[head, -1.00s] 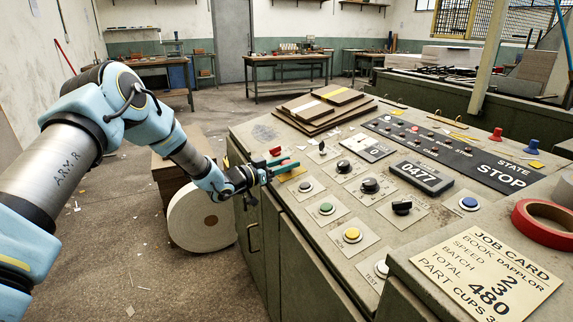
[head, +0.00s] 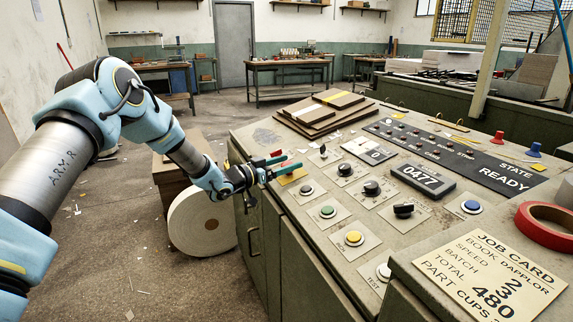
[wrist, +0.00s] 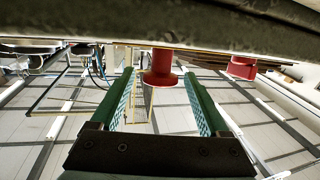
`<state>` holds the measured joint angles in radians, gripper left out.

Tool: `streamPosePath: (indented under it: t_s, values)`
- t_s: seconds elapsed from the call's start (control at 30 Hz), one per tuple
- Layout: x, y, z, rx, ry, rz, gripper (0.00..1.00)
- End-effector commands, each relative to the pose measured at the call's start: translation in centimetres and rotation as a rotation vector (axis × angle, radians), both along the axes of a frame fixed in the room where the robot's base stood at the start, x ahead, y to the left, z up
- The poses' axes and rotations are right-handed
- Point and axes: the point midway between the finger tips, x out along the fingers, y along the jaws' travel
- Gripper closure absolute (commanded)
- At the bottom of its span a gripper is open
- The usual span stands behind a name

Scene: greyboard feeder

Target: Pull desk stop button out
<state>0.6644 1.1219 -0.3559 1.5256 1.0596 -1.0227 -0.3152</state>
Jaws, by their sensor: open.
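The red stop button (wrist: 161,68) shows in the wrist view as a round red head on a stem, under the dark desk edge that crosses the top of the picture. My gripper (wrist: 163,98) is open, with one green finger on each side of the button. Gaps show between the button and both fingers. There the fingers partly hide the button. The state display (head: 503,180) on the desk reads READY.
The desk top (head: 335,245) carries several knobs and coloured push buttons right of my gripper. Stacked boards (head: 315,118) lie just behind it. A large white roll (head: 203,222) stands on the floor left of the desk. A second red thing (wrist: 242,67) shows in the wrist view.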

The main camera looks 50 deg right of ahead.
Motion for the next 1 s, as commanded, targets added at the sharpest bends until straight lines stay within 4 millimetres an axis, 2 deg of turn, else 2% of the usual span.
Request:
streamPosePath:
  t_s: [0.27,0.7,0.83,1.0]
  values:
    - [0.2,0.8,-0.1,0.001,-0.001,0.001,0.21]
    - [1.4,8.6,-0.2,0.001,0.0,0.002,0.21]
    - [1.6,10.1,-0.2,0.001,0.0,0.002,0.21]
    - [1.7,10.7,0.0,0.0,0.0,0.0,0.21]
